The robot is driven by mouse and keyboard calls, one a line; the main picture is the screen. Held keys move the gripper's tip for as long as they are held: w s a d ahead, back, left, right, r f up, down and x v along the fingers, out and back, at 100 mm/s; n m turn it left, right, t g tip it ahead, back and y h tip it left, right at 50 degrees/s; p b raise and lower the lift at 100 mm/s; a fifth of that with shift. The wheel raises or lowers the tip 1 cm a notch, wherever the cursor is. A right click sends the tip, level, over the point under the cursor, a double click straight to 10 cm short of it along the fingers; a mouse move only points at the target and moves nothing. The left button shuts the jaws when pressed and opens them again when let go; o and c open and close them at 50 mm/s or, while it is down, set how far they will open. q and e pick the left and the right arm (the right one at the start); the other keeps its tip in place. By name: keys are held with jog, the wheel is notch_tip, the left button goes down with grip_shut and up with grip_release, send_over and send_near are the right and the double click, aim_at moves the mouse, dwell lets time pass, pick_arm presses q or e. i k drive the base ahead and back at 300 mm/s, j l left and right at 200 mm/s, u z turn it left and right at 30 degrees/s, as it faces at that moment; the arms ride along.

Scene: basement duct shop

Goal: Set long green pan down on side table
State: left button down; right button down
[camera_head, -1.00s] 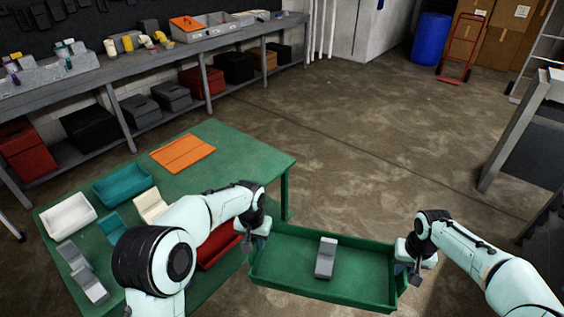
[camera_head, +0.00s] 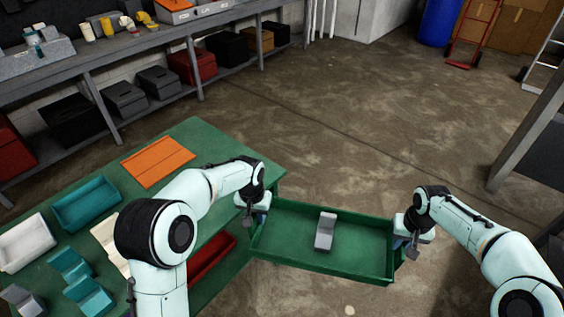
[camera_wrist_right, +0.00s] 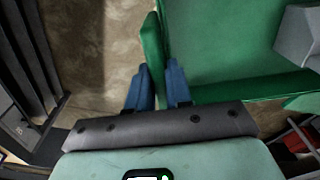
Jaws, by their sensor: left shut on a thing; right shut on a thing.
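The long green pan (camera_head: 350,260) is held between my two grippers in the head view, off the floor and to the right of the green table. A grey block-shaped piece (camera_head: 325,232) lies inside it. My left gripper (camera_head: 254,215) is shut on the pan's left end. My right gripper (camera_head: 408,243) is shut on its right end. In the right wrist view the blue fingers (camera_wrist_right: 160,88) close on the pan's green end wall (camera_wrist_right: 152,52). The left fingertips are partly hidden by the wrist.
A long grey workbench (camera_head: 140,48) runs behind. Open concrete floor lies beyond the pan.

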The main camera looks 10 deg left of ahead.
aim_at(226, 200)
jog(key=i, duration=0.8)
jog(key=i+l+u, duration=0.1)
jog(key=i+u, duration=0.15)
jog(key=i, duration=0.35)
jog(key=u, duration=1.9)
